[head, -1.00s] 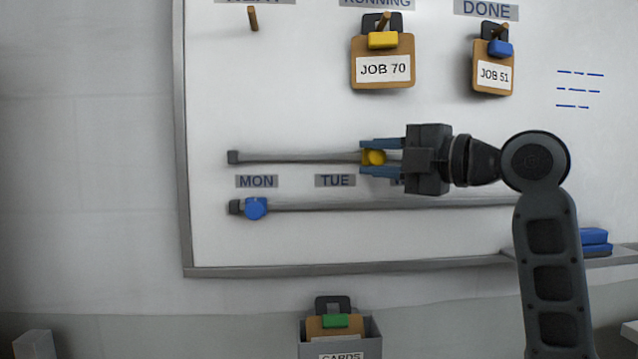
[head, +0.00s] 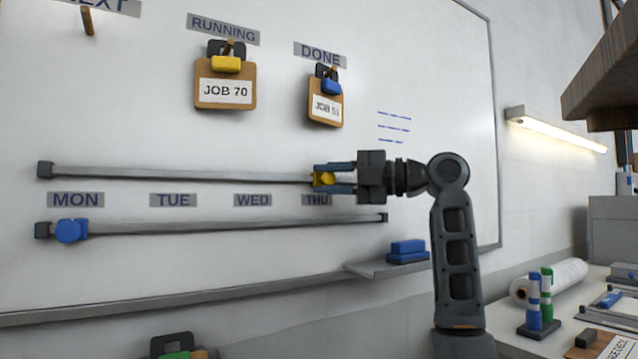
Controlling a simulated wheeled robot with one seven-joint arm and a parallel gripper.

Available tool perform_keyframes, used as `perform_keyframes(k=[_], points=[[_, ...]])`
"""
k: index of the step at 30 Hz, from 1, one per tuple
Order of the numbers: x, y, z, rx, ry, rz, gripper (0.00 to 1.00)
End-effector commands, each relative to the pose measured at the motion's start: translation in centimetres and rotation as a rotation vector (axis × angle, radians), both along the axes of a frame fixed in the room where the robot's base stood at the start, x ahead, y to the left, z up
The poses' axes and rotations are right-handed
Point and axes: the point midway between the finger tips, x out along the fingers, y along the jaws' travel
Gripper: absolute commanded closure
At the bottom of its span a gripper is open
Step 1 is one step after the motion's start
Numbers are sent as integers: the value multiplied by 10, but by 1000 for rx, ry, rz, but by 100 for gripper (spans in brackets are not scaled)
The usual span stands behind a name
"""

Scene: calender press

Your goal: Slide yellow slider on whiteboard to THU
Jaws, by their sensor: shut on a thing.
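The yellow slider (head: 323,179) sits on the upper rail (head: 190,175) of the whiteboard (head: 130,130), near the rail's right part. It is just above the THU label (head: 317,199), whose right part is hidden behind my gripper. My gripper (head: 331,178) reaches in from the right with its blue fingers above and below the slider, shut on it. The rail's right end is hidden behind my gripper. The MON (head: 75,200), TUE (head: 173,200) and WED (head: 252,200) labels lie further left.
A blue slider (head: 71,231) sits at MON on the lower rail (head: 220,227). Job cards (head: 224,93) hang above. A blue eraser (head: 408,247) lies on the ledge below right. A bench with markers (head: 539,295) stands at the right.

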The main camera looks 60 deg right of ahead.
Motion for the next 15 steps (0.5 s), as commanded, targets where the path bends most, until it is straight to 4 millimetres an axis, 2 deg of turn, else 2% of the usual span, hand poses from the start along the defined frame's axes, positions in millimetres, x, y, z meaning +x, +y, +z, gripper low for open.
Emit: perform_keyframes(k=[8,9,15], points=[[1,-1,-1,1,2,-2,100],[1,-1,-1,1,2,-2,65],[1,0,0,1,1,-1,48]])
